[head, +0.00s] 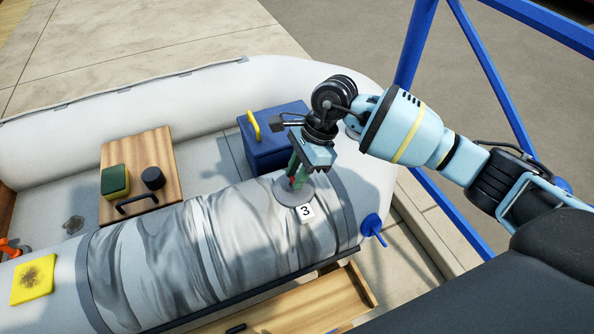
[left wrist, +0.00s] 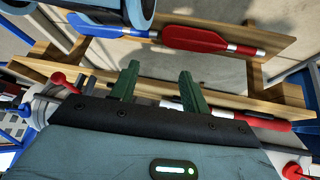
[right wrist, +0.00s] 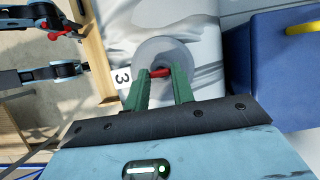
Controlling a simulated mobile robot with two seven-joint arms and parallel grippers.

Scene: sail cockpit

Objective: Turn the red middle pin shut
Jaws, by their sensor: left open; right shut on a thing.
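The red middle pin (right wrist: 160,73) shows in the right wrist view as a short red bar on a round grey disc (right wrist: 158,50). My right gripper (right wrist: 159,80) has its green fingers on either side of the pin and is shut on it. In the head view the right gripper (head: 294,177) reaches down to the disc (head: 308,193) on the grey tube, beside a tag marked 3 (head: 306,213). Fingers hide most of the pin there. My left gripper (left wrist: 158,78) is open and empty in the left wrist view, with a wooden rack beyond it.
A blue box (head: 262,153) with a yellow handle stands close behind the right gripper. A wooden board (head: 160,183) carries a sponge and a black knob. A yellow pad (head: 33,281) lies on the tube at the left. The wooden rack (left wrist: 275,48) holds red and blue paddles.

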